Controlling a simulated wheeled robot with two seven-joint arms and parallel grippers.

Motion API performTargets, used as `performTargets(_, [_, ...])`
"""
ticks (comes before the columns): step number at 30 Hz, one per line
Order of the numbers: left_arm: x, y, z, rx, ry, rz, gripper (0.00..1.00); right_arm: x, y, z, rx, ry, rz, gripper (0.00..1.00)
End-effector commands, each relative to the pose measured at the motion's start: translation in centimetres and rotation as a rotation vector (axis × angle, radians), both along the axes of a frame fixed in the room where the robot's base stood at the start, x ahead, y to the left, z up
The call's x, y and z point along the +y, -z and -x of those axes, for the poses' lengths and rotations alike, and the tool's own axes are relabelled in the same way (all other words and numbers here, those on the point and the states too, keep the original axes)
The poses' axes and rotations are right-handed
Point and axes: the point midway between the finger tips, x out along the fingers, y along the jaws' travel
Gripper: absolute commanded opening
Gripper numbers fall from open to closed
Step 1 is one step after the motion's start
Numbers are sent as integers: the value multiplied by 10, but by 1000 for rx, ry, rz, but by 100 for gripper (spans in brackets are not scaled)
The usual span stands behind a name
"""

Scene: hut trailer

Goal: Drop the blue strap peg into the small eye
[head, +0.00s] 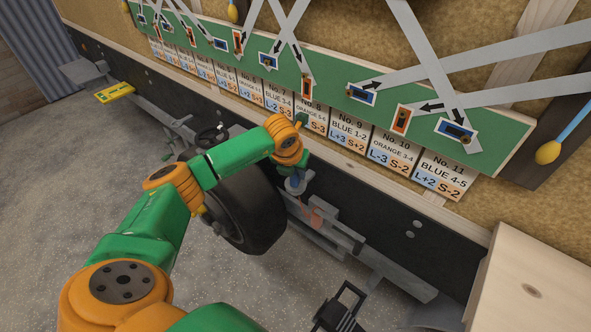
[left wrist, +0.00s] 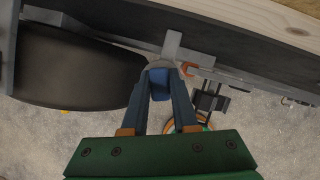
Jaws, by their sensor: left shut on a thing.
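My left gripper (head: 296,187) reaches down in front of the dark trailer side, beside the wheel. In the left wrist view its fingers (left wrist: 160,78) come together on the blue strap peg (left wrist: 160,88), which shows between them. The peg's lower end is hidden. Just beyond the fingertips, at the grey metal fittings, is a small orange curved piece (left wrist: 189,69). It also shows in the head view (head: 316,217), below and right of the gripper. I cannot tell whether it is the small eye, or whether the peg touches anything.
A black tyre (head: 243,208) stands close left of the gripper. A grey metal rail (head: 370,265) runs along the trailer's lower edge. Numbered cards (head: 349,138) and a green board with grey straps hang above. A pale wooden block (head: 535,280) is at the right.

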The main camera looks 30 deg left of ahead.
Motion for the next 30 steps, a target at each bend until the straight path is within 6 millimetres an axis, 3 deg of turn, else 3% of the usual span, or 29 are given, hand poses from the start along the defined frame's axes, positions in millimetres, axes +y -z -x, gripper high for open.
performTargets(14, [0,3,0,-1,0,1,0,-2,3,0,-1,-1,3,50])
performTargets(15, [0,3,0,-1,0,1,32,-2,3,0,0,-1,2,50])
performTargets(18, [0,3,0,-1,0,0,59,-2,3,0,0,-1,2,50])
performTargets(27, [0,3,0,0,0,0,62,-1,3,0,0,-1,2,50])
performTargets(30, [-1,-10,4,-3,1,1,62,-1,6,0,0,0,2,50])
